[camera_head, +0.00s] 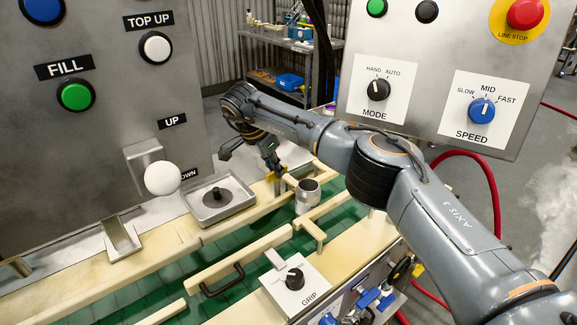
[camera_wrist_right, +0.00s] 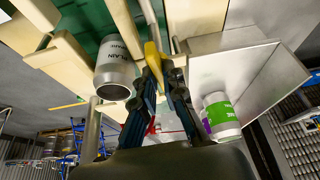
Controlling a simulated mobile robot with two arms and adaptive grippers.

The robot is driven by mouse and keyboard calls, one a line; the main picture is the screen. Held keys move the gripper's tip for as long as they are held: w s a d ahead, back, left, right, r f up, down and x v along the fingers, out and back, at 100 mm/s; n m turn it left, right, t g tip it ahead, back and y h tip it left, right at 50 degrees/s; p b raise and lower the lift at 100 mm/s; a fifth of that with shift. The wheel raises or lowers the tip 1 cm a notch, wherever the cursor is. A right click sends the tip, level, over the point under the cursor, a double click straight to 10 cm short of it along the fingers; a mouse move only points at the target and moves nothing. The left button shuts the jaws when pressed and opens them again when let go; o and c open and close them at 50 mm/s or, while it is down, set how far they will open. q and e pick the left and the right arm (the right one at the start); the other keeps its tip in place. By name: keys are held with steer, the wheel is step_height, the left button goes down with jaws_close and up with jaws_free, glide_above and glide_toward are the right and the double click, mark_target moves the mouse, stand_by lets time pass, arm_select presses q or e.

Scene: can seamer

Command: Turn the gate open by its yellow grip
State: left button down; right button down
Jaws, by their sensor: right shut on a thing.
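The yellow grip (camera_wrist_right: 153,58) stands between the fingers of my right gripper (camera_wrist_right: 162,76) in the right wrist view. The gripper is shut on it. In the head view my right gripper (camera_head: 274,168) reaches down at the far guide rail, and a little of the yellow grip (camera_head: 270,177) shows below it. A short cream bar (camera_head: 291,181) beside the grip, pointing toward the grey can, looks like the gate; my gripper partly hides where it joins the grip. My left gripper is not in view.
A grey can (camera_head: 308,196), marked PLAIN in the wrist view (camera_wrist_right: 114,72), stands on the green conveyor close to the gripper. A green and white can (camera_wrist_right: 221,115) is on the other side. A control panel (camera_head: 420,125) hangs above my right arm.

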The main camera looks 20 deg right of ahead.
steer(key=shift+m, duration=0.6)
steer(key=shift+g, duration=0.3)
steer(key=c, duration=1.4)
jaws_free()
steer(key=v, duration=1.2)
steer(key=shift+a, duration=0.1)
steer(key=shift+f, duration=0.1)
